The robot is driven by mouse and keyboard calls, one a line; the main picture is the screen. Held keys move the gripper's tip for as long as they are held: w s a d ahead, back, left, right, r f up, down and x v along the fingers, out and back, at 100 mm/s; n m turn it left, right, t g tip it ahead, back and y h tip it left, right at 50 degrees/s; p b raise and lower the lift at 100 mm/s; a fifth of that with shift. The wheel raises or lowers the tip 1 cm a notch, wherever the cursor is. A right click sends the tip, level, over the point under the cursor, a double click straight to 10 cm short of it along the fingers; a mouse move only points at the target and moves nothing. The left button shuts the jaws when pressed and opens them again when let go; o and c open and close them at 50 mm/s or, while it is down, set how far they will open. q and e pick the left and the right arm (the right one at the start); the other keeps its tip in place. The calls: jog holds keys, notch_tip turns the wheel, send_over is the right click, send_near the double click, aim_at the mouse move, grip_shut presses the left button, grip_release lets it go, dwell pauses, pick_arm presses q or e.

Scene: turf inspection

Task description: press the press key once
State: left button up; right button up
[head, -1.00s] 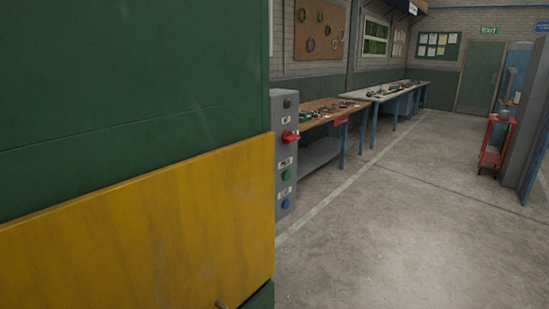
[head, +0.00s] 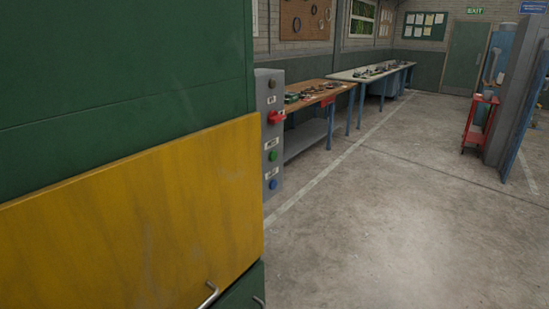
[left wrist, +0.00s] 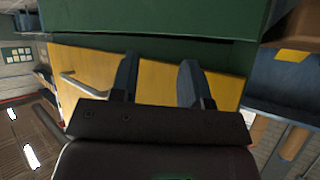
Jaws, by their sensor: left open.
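A grey control panel (head: 270,135) stands just right of the green cabinet in the head view. It carries a dark round knob (head: 271,84) at the top, a red switch (head: 276,117), a green button (head: 273,155) and a blue button (head: 273,184). Its small labels are too small to read, so I cannot tell which control is the press key. My left gripper (left wrist: 159,72) is open and empty in the left wrist view, in front of a yellow panel with a bar handle. It is not in the head view. My right gripper is in neither view.
A green cabinet (head: 120,70) with a yellow front (head: 140,215) and a metal handle (head: 209,294) fills the left side, close by. Workbenches (head: 313,91) line the wall beyond. A red cart (head: 480,122) stands at right. The concrete floor (head: 390,220) between is clear.

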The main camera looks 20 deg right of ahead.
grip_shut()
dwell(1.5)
